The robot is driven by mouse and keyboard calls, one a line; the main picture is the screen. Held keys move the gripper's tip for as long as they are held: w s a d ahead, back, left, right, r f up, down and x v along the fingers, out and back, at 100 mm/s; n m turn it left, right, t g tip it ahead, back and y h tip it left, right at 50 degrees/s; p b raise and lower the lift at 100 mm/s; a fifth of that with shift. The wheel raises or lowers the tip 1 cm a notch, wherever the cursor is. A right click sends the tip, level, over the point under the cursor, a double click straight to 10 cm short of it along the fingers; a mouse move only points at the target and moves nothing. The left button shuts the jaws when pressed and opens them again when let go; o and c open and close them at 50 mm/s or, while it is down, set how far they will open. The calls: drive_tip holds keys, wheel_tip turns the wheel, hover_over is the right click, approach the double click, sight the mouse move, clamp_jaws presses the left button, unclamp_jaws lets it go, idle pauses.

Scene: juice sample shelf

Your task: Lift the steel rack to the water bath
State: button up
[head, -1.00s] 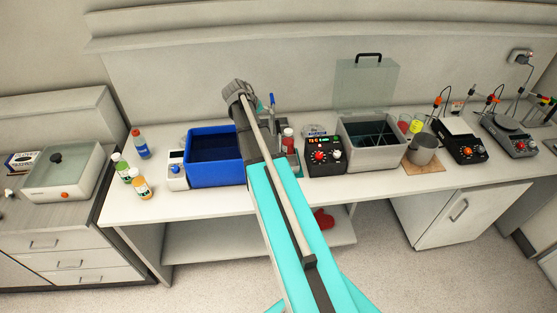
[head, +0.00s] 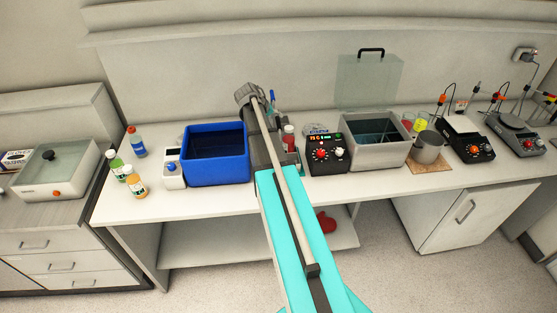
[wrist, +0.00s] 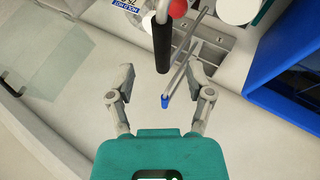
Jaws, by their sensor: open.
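In the wrist view, my gripper (wrist: 160,72) is open, its two fingers apart on either side of a black handle grip (wrist: 161,50). The grip appears to belong to the steel rack (wrist: 212,50), whose grey metal and rods show beyond the fingers. A red and a white cap show by it. I cannot tell whether the fingers touch anything. In the head view, my arm hides most of the rack and the gripper. The water bath appears to be the grey open tank (head: 372,160) to the right, holding dark liquid.
A blue tub (head: 216,172) stands left of my arm, with several bottles (head: 137,182) beyond it. A control box (head: 327,155) stands between arm and bath. A clear lid (head: 368,80) with a black handle stands behind the bath. A pot (head: 428,148) stands right of it.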

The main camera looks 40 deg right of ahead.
sight(277, 123)
idle(0.4)
drive_tip(key=b+x, duration=0.2)
drive_tip(key=x, duration=0.1)
drive_tip(key=shift+w+f+b, duration=0.15)
drive_tip(key=shift+w+b, duration=0.05)
drive_tip(key=shift+b, duration=0.15)
drive_tip(key=shift+b+x, duration=0.75)
drive_tip(key=shift+x, duration=0.25)
clamp_jaws()
